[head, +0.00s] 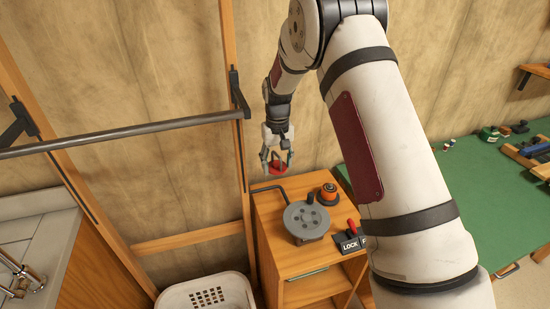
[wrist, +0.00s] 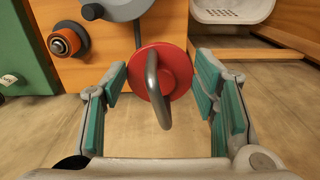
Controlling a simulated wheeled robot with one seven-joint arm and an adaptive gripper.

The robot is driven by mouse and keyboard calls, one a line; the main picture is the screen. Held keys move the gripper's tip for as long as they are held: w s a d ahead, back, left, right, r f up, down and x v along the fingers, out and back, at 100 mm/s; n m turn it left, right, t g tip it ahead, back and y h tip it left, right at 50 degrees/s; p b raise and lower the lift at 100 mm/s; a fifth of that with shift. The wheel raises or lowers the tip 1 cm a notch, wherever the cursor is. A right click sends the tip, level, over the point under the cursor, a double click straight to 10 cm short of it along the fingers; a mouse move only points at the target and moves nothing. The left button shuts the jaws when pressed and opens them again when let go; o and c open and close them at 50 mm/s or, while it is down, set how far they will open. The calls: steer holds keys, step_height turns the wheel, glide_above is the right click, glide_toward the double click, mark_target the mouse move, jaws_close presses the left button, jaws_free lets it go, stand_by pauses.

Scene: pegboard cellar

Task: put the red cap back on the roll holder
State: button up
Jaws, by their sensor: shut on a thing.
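My gripper (head: 277,155) hangs beside the back wall, above the back left edge of the wooden cabinet. It is shut on the red cap (head: 278,168). In the wrist view the red cap (wrist: 178,62) is a round disc between the teal finger pads, with a grey loop handle facing the camera. A dark bent rod (head: 268,188), which looks like the roll holder, reaches out over the cabinet's left edge. In the wrist view the rod (wrist: 138,30) shows just beyond the cap, partly hidden. I cannot tell whether cap and rod touch.
A white basket (head: 205,296) is at lower left. A green bench (head: 480,185) with tools is right.

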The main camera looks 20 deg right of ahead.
step_height(320, 180, down, 6)
steer(key=w+b, duration=0.1)
steer(key=b, duration=0.4)
steer(key=m+b, duration=0.6)
steer(key=m, duration=0.8)
glide_above(329, 185)
step_height(329, 185, down, 2)
steer(key=shift+f+m+b, duration=0.3)
steer(key=shift+f+b, duration=0.95)
steer(key=shift+f, duration=2.1)
steer(key=shift+f, duration=0.45)
steer(key=o, duration=1)
